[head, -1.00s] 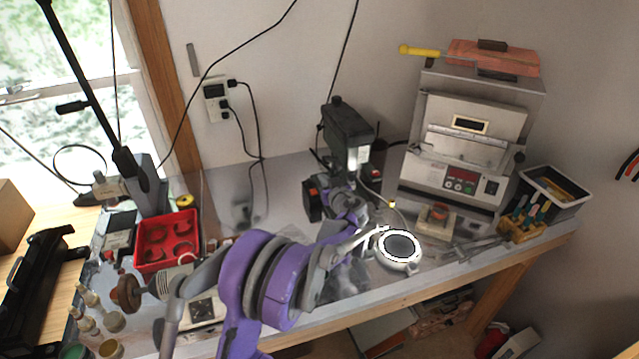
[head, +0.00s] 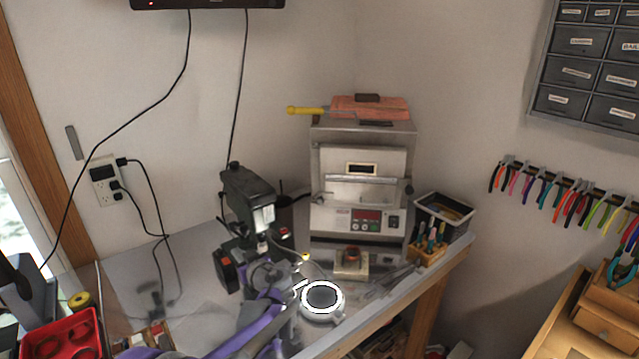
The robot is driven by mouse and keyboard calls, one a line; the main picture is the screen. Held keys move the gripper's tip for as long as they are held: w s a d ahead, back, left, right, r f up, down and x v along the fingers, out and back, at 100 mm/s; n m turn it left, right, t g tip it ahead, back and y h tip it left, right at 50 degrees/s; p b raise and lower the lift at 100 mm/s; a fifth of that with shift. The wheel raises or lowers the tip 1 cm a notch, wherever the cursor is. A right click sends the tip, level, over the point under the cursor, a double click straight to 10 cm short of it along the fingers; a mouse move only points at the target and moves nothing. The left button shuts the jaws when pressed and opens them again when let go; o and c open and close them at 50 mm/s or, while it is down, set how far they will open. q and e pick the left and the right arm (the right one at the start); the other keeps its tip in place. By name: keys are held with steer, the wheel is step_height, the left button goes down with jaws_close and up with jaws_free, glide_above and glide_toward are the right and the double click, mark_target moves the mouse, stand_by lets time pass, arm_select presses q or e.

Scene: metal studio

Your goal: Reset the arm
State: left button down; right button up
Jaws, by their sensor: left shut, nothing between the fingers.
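My left arm (head: 250,325), purple and grey, comes in from the bottom left over the workbench. My left gripper (head: 297,289) is at its far end, shut and empty. It is just left of a round white-rimmed dish-like device (head: 322,299) with a dark centre; I cannot tell whether they touch. A dark bench machine (head: 250,200) stands just behind the gripper. My right gripper is not in view.
A metal furnace (head: 360,185) stands at the back of the bench (head: 190,275). A plier holder (head: 428,252) and black bin (head: 445,210) are at its right end. A red tray (head: 62,340) is at lower left. Pliers (head: 570,195) hang on the right wall.

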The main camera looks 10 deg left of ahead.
arm_select(q)
steer(key=s+d+f+m+g+h, duration=0.1)
steer(key=s+d+f+m+h, duration=0.1)
steer(key=s+d, duration=0.4)
steer(key=s+d+f+m+g+h, duration=0.1)
steer(key=s+d+f+m+h, duration=0.2)
steer(key=s, duration=1.4)
steer(key=s+d+f+m+g+h, duration=0.1)
steer(key=s+d+m+h, duration=0.3)
steer(key=s+d, duration=0.5)
steer(key=s+f+h, duration=0.1)
steer(key=s+h, duration=0.1)
steer(key=s, duration=0.1)
steer(key=shift+d+f+m+g+h, duration=0.25)
steer(key=shift+d+m+g+h, duration=0.1)
steer(key=shift+m+g+h, duration=0.05)
steer(key=shift+s+a, duration=0.1)
